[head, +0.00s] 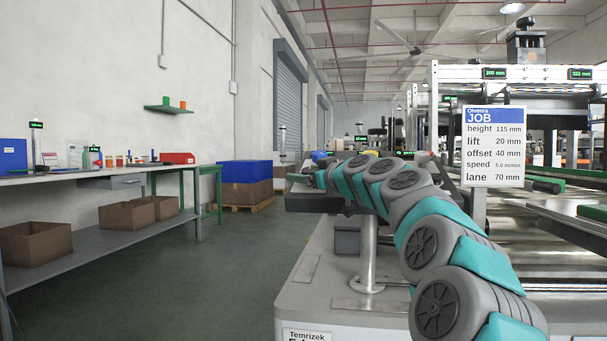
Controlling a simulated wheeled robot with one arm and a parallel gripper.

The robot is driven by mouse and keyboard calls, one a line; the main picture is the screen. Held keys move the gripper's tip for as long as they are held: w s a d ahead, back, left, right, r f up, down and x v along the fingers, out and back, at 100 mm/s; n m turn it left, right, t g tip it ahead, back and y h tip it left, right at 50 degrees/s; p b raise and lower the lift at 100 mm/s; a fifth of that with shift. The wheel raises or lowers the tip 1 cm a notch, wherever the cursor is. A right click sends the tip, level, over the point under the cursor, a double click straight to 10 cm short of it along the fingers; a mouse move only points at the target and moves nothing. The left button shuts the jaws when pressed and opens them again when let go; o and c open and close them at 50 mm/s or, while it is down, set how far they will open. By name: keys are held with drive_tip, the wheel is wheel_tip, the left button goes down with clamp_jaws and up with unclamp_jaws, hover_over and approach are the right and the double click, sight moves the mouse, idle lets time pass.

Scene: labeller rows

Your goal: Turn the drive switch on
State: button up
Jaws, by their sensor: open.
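My grey and teal arm reaches from the lower right to the middle of the head view. My gripper (299,177) is small at the arm's far end, over a dark console-like top (312,202) on a metal post (368,245). It is open, and I see nothing held in it. I cannot make out the drive switch; the arm covers much of the dark top. Small yellow and blue shapes show just behind the arm's end, too small to identify.
A job sign (493,146) stands right of the arm, before the machine frame with its rollers. A workbench (110,176) with cardboard boxes (36,243) below is at left. The grey floor between is clear.

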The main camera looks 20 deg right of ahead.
drive_tip(key=shift+w+a, duration=0.15)
drive_tip(key=shift+w, duration=0.25)
drive_tip(key=shift+c, duration=0.4)
clamp_jaws()
